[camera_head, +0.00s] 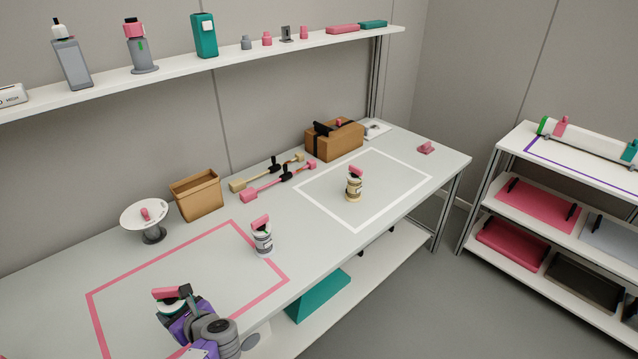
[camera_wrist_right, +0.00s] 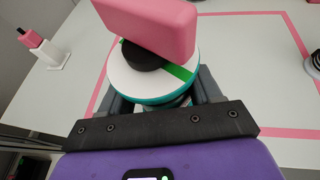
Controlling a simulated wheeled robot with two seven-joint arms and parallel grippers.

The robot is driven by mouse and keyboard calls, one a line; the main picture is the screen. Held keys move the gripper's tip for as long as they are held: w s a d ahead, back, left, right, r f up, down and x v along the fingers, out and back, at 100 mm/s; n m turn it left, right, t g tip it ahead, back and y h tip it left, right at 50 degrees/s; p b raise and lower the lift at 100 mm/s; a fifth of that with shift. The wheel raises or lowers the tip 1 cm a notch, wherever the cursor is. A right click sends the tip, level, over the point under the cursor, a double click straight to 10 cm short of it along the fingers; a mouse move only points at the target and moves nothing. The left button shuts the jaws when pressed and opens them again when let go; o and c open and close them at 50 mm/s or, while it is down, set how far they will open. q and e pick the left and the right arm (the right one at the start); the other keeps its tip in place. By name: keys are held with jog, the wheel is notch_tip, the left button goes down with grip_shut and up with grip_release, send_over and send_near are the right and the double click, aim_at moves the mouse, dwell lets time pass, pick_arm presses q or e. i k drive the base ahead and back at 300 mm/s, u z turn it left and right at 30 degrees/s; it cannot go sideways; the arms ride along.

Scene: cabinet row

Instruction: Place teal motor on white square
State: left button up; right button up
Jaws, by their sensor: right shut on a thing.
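The teal motor (camera_head: 172,308) has a white top with a teal rim, a black hub and a pink block on it. It also shows large in the right wrist view (camera_wrist_right: 150,88), with a green stripe on its top. My right gripper (camera_head: 180,312) is shut on it, over the near part of the pink square outline. The motor's lower body is hidden by the gripper. The white square (camera_head: 330,210) is an outline on the table, right of centre. A beige motor (camera_head: 354,188) with a pink top stands upright inside it. My left gripper is out of view.
A grey-white motor (camera_head: 262,240) with a pink top stands near the right side of the pink square (camera_head: 130,275). Along the back stand a round white stand (camera_head: 145,216), an open brown bin (camera_head: 198,194), mallet-like tools (camera_head: 278,182) and a brown box (camera_head: 334,141). The white square has bare room around the beige motor.

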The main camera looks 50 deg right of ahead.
aim_at(388, 175)
jog(key=z, duration=3.4)
jog(key=i, duration=3.1)
jog(key=u, duration=3.4)
jog(key=i, duration=0.5)
jog(key=u, duration=0.05)
